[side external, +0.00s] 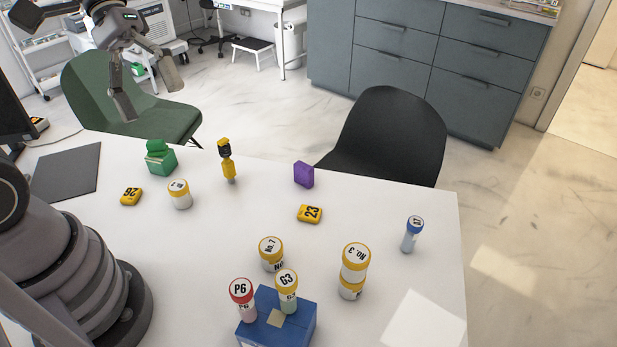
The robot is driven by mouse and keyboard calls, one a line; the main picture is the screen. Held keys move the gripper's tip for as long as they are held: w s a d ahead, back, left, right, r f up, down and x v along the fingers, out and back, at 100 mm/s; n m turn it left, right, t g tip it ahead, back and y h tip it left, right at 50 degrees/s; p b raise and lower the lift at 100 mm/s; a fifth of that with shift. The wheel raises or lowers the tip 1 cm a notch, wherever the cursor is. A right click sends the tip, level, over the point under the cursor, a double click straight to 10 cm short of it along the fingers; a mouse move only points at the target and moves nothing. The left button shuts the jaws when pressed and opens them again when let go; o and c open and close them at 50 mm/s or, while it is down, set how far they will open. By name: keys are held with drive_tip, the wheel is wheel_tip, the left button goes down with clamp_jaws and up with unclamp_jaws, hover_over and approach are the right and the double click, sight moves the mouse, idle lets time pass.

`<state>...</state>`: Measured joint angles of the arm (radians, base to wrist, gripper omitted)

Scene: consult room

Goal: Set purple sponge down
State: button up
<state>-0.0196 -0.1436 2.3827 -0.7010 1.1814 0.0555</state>
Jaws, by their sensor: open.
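The purple sponge (303,174) rests on the white table (380,215) near its far edge, beside the black chair. It stands apart from the other objects. My gripper (149,101) is at the upper left, raised above the table and in front of the green chair in the picture. Its two fingers are spread with nothing between them. It is well to the left of the sponge and not touching it.
A yellow-black tool (227,162), green box (161,161) and yellow 23 block (309,214) are nearby. Table right of the sponge is clear.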

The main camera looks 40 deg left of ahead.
drive_tip(key=s+a+r+m+t+y, duration=0.2)
drive_tip(key=a+t+y, duration=0.1)
drive_tip(key=a, duration=0.2)
drive_tip(key=s+a+r+m+t+y, duration=0.1)
drive_tip(key=s+a+t+y, duration=0.1)
drive_tip(key=a+t+y, duration=0.2)
drive_tip(key=shift+a+r+m, duration=0.35)
drive_tip(key=shift+a+m, duration=0.05)
drive_tip(key=shift+a, duration=0.7)
drive_tip(key=shift+s, duration=0.1)
